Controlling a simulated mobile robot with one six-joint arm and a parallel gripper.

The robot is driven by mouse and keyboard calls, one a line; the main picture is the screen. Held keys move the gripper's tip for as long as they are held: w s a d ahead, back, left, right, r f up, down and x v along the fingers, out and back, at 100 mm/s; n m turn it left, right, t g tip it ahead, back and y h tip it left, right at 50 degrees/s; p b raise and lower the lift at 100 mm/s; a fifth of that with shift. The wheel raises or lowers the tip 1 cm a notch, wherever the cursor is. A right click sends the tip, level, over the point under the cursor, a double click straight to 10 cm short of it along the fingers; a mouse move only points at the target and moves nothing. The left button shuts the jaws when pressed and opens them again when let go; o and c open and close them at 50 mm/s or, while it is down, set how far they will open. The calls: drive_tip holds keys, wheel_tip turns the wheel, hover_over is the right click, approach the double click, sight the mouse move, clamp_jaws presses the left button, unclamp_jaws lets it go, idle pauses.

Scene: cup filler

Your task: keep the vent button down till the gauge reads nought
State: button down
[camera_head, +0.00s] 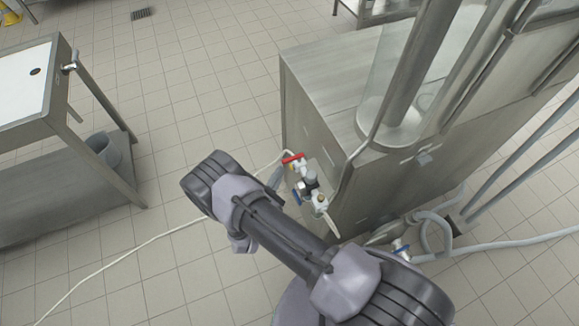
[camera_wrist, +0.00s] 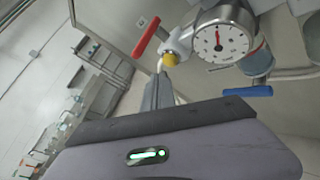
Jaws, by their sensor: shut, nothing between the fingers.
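The valve fitting on the machine's side carries a round white gauge (camera_wrist: 219,40) with a red needle pointing about straight up; its numbers are too small to read. A yellow button (camera_wrist: 170,61) sits left of the gauge, below a red lever (camera_wrist: 147,38). The red lever also shows in the head view (camera_head: 293,157). My gripper (camera_wrist: 161,76) is shut and empty, its fingertips at the yellow button. I cannot tell whether they touch or press it. In the head view my gripper (camera_head: 284,166) is partly hidden behind the wrist.
A blue lever (camera_wrist: 248,91) sticks out below the gauge, close to the right of my fingers. The steel machine (camera_head: 330,95) stands behind the fitting. Grey hoses (camera_head: 480,243) run at the lower right.

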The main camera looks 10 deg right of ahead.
drive_tip(key=shift+d, duration=0.1)
drive_tip(key=shift+w+d, duration=0.1)
drive_tip(key=shift+d, duration=0.2)
drive_tip(key=shift+w+d, duration=0.15)
drive_tip(key=shift+d, duration=0.3)
idle(4.1)
drive_tip(key=shift+s+a+b, duration=0.25)
drive_tip(key=shift+a+b, duration=0.05)
drive_tip(key=shift+a, duration=0.55)
drive_tip(key=a+b, duration=0.1)
drive_tip(key=a, duration=0.1)
drive_tip(key=s+a, duration=0.1)
drive_tip(key=a, duration=0.1)
drive_tip(key=shift+s+a+b, duration=0.2)
drive_tip(key=shift+a+b, duration=0.2)
